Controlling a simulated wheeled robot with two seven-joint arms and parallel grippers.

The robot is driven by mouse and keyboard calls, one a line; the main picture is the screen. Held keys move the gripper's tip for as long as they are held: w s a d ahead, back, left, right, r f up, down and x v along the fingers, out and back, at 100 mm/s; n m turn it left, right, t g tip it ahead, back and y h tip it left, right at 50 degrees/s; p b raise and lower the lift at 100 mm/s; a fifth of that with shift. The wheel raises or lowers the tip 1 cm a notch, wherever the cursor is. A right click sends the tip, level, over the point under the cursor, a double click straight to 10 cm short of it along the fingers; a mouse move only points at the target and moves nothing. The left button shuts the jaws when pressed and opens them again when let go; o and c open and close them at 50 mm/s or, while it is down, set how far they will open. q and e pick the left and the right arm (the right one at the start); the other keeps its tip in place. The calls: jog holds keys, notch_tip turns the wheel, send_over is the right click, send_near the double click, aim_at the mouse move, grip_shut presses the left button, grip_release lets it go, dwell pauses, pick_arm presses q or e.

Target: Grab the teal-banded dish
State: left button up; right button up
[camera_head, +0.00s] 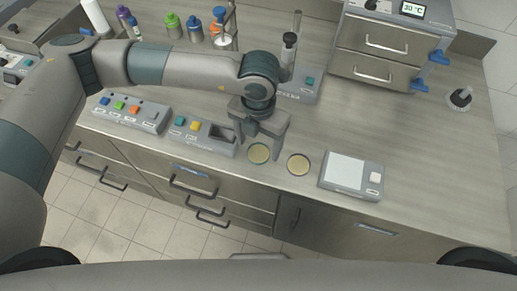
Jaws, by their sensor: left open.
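Two small round dishes with yellowish contents lie near the front edge of the counter (420,165). The left dish (259,154) sits under my left gripper (260,148), and the right dish (299,164) lies just to its right. The band colours are too small to tell surely, so I cannot say which dish is teal-banded. My left gripper points down, open, with its fingers on either side of the left dish. I cannot tell whether they touch it. My right gripper is out of view.
A device with a pale plate (346,172) stands right of the dishes. A box with teal and yellow buttons (205,136) stands close to their left. A stand with a grey base (300,86) is behind the gripper. Drawer units (372,70) and several bottles stand at the back.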

aim_at(259, 154)
pick_arm(q)
jog(key=shift+f, duration=1.2)
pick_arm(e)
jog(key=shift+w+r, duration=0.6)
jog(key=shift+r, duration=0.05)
pick_arm(q)
jog(key=c, duration=1.1)
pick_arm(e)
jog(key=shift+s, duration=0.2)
